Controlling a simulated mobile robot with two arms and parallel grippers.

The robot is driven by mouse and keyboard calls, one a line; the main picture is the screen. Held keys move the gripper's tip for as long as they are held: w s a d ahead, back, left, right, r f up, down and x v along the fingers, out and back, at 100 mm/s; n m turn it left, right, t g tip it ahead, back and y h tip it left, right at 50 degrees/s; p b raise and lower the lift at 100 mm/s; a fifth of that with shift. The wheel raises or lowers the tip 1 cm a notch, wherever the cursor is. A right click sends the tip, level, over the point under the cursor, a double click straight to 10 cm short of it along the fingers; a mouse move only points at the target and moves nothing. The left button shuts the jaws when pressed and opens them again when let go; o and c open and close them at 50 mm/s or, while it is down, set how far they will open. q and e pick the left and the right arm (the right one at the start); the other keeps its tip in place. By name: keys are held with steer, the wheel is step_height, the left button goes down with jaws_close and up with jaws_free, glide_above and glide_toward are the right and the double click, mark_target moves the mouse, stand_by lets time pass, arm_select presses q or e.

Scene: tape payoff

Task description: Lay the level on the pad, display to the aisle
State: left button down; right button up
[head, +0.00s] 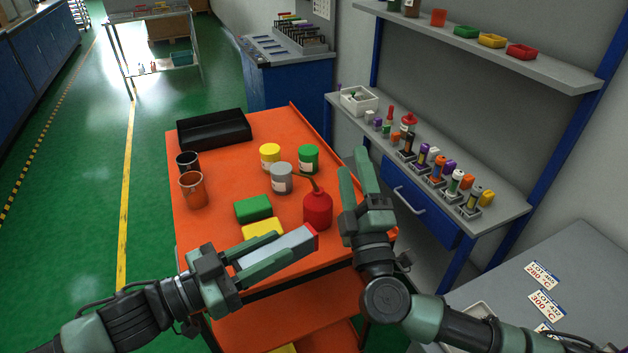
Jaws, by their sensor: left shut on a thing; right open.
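My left gripper (262,253) is shut on a long grey bar with a red end, which looks like the level (283,247). It holds the bar over the near part of the orange cart top (228,225), with the red end pointing right. I cannot make out a display on it. A yellow block (262,228) lies just behind the bar, partly hidden by the gripper, and a green block (253,208) lies beyond that. I cannot tell which thing is the pad. My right gripper (354,165) is open and empty, near the cart's right edge.
A red squeeze bottle (318,208) stands close to the bar's red end. Grey (281,178), yellow (270,156) and green (308,158) tubs stand behind. Cups and a black tray (214,131) are at left and back. A workbench (490,195) with several tools stands right.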

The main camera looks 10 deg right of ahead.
arm_select(q)
steer(key=shift+a, duration=0.1)
arm_select(e)
steer(key=a+r+n+g+y, duration=0.3)
steer(key=a+n+g+y, duration=0.25)
steer(key=a+y, duration=0.35)
steer(key=a+r+n+g+y, duration=0.45)
steer(key=a+g+y, duration=0.25)
steer(key=a+y, duration=0.2)
steer(key=m+g+h, duration=0.2)
steer(key=g+h, duration=1)
steer(key=h, duration=0.3)
glide_toward(293, 238)
steer(key=x, duration=1)
steer(key=shift+a+f, duration=0.1)
steer(key=shift+f, duration=0.3)
